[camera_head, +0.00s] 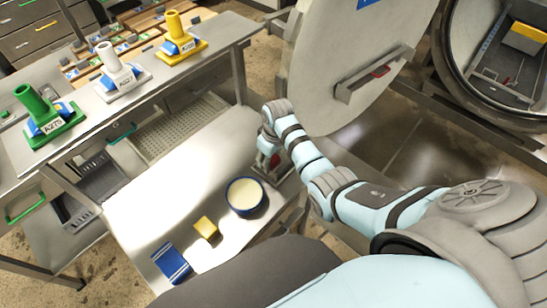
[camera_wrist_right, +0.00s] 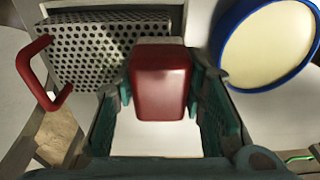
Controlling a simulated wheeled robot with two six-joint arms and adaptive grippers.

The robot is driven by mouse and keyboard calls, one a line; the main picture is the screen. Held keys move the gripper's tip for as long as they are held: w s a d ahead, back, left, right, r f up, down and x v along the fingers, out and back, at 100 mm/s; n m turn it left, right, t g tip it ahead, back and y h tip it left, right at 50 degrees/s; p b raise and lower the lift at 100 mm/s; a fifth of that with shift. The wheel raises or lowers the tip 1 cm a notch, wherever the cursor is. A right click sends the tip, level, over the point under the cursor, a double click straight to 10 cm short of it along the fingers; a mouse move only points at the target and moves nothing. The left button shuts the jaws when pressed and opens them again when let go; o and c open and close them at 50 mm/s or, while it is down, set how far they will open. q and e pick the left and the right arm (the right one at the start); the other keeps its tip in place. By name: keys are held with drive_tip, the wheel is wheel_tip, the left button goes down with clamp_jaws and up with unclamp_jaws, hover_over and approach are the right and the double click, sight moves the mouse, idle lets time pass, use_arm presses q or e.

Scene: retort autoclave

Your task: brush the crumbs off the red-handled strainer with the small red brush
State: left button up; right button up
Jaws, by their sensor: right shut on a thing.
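The red brush (camera_wrist_right: 160,85) is held between the two fingers of my right gripper (camera_wrist_right: 160,115). Its pale far edge overlaps the near edge of the strainer in the right wrist view; I cannot tell whether they touch. The strainer (camera_wrist_right: 95,50) is a perforated metal box with a red handle (camera_wrist_right: 40,75) at its left. No crumbs can be made out on it. In the head view my right gripper (camera_head: 266,153) is low over the right side of the bench, with red showing at it, and my arm hides much of the strainer. My left gripper is not in view.
A blue-rimmed round dish with a cream face (camera_head: 245,196) lies close by. A yellow block (camera_head: 206,228) and a blue striped cloth (camera_head: 171,262) lie nearer on the white bench (camera_head: 150,195). The large round autoclave door (camera_head: 345,55) stands behind my right arm.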

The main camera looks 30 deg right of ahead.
sight(282, 152)
drive_tip(key=d, duration=0.1)
drive_tip(key=w+d, duration=0.1)
drive_tip(key=d+b, duration=0.1)
drive_tip(key=d, duration=0.1)
drive_tip(key=shift+w, duration=0.25)
drive_tip(key=shift+w+d+f+b, duration=0.1)
drive_tip(key=shift+w+d+b, duration=0.1)
drive_tip(key=shift+d+b, duration=0.3)
drive_tip(key=shift+w+d+f+b, duration=0.1)
drive_tip(key=shift+w+d+b, duration=0.15)
drive_tip(key=shift+d, duration=0.75)
drive_tip(key=shift+c, duration=0.5)
drive_tip(key=shift+r, duration=0.45)
drive_tip(key=shift+p, duration=0.35)
drive_tip(key=shift+a+p, duration=0.15)
drive_tip(key=shift+p, duration=0.15)
drive_tip(key=shift+s+a+f+p, duration=0.1)
drive_tip(key=shift+s+a+p, duration=0.1)
drive_tip(key=shift+a+p, duration=0.2)
drive_tip(key=shift+s+a+f+p, duration=0.15)
drive_tip(key=shift+a+p, duration=0.15)
drive_tip(key=shift+a, duration=0.15)
drive_tip(key=shift+s+a+f, duration=0.1)
drive_tip(key=shift+s+a, duration=0.15)
drive_tip(key=shift+a, duration=0.65)
drive_tip(key=shift+s+a+f, duration=0.1)
drive_tip(key=shift+s+a, duration=0.25)
drive_tip(key=shift+a, duration=0.5)
drive_tip(key=shift+s+a, duration=0.35)
drive_tip(key=shift+a, duration=0.45)
